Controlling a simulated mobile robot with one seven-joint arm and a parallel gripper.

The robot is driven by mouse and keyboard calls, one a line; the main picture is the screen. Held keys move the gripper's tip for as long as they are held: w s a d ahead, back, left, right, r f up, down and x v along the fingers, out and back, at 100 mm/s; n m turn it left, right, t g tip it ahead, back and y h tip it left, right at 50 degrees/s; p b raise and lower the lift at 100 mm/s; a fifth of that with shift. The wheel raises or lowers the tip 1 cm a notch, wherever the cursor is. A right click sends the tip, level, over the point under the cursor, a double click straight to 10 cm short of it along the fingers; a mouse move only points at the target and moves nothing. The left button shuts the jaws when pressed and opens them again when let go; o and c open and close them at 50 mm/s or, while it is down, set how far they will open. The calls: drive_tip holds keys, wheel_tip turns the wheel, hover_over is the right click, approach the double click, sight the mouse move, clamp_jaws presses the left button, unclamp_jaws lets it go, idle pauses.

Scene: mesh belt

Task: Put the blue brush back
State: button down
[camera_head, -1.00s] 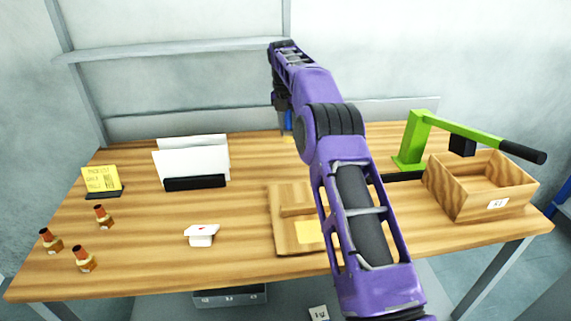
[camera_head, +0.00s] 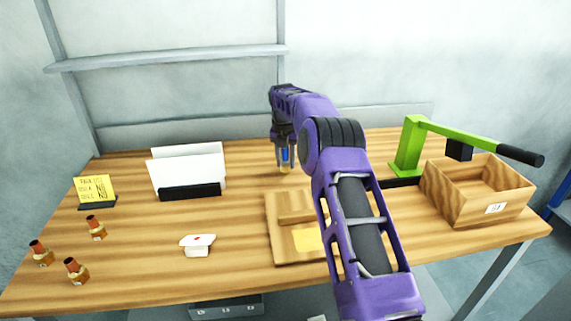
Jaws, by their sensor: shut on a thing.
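My gripper (camera_head: 286,158) is shut on the blue brush (camera_head: 285,154), near the back middle of the wooden table (camera_head: 245,241). Blue shows between the fingers, with a yellowish tip below. The arm reaches in from the front right. Whether the brush's tip touches the table I cannot tell. A wooden block (camera_head: 275,246) with a raised bar and a yellow patch lies nearer to me, partly hidden by my arm.
A green press (camera_head: 408,150) with a black handle and an open wooden box (camera_head: 460,213) stand at right. A paper holder (camera_head: 190,190), a yellow note stand (camera_head: 97,190), several small bottles (camera_head: 76,271) and a white item (camera_head: 198,243) are at left.

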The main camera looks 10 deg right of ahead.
sight(284, 162)
drive_tip(key=shift+f, duration=0.45)
drive_tip(key=shift+f, duration=0.15)
drive_tip(key=shift+c, duration=2.3)
unclamp_jaws()
wheel_tip(284, 162, up, 12)
drive_tip(key=s+p, duration=0.1)
drive_tip(key=shift+s+a, duration=0.25)
drive_tip(key=shift+a, duration=0.05)
drive_tip(key=shift+a, duration=0.1)
